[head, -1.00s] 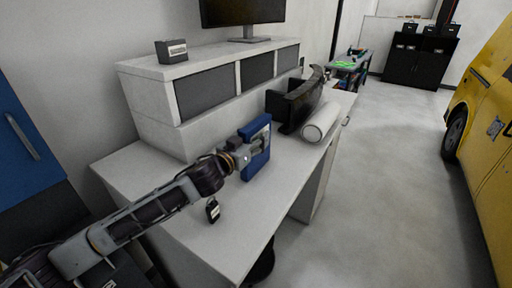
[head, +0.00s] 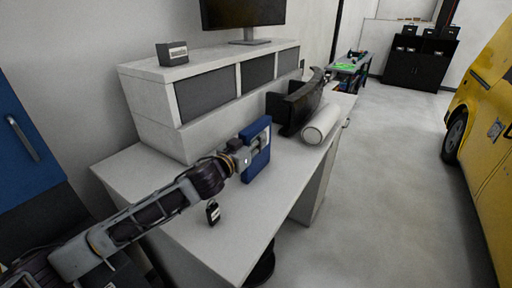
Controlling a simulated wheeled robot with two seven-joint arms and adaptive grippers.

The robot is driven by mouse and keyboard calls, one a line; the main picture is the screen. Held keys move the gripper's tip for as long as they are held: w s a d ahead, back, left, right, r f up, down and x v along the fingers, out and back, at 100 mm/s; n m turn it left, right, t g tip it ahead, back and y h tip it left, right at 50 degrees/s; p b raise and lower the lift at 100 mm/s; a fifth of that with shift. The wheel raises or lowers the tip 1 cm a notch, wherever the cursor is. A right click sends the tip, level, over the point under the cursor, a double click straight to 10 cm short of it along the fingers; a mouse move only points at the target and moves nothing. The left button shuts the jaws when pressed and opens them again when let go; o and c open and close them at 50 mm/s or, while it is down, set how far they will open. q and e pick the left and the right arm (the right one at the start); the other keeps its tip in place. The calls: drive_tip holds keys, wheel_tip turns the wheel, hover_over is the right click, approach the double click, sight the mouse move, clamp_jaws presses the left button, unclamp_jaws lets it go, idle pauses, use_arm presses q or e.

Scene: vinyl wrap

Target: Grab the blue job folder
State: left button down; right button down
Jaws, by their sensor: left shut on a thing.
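The blue job folder (head: 257,166) stands upright on the white desk (head: 262,205), in front of the raised shelf unit. My left gripper (head: 250,152) is at the folder's near left face and is shut on it. The fingertips are partly hidden against the folder. Whether the folder's lower edge touches the desk is hard to tell.
A small black tagged item (head: 212,212) lies near my left wrist. A small dark box (head: 172,53) sits on the shelf unit (head: 151,111).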

use_arm(q)
drive_tip(key=shift+r, duration=0.15)
drive_tip(key=shift+r, duration=4.9)
drive_tip(key=shift+f, duration=0.1)
